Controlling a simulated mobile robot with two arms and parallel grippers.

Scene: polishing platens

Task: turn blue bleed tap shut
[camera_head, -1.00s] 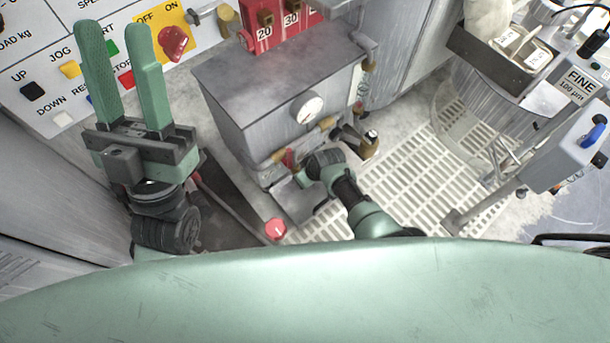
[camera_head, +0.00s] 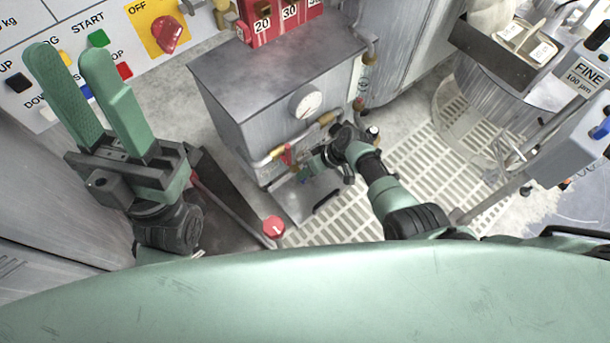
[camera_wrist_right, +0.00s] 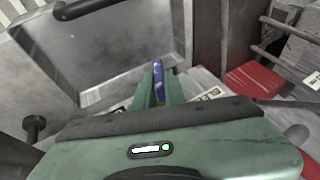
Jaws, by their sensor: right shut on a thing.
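The blue tap handle (camera_wrist_right: 158,68) shows as a narrow blue piece between my right gripper's fingers in the right wrist view. My right gripper (camera_wrist_right: 159,84) is shut on it. In the head view my right gripper (camera_head: 306,170) is at the low front of the grey metal tank (camera_head: 270,75), and I cannot make out the blue handle there. My left gripper (camera_head: 66,52) is open and empty, in front of the control panel at the left.
A pressure gauge (camera_head: 306,102) and a red-handled valve (camera_head: 287,154) are on the tank front, close to my right gripper. A metal tray (camera_head: 297,205) with a black handle lies below. A red knob (camera_head: 274,226) stands nearby. White floor grating (camera_head: 430,175) is at the right.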

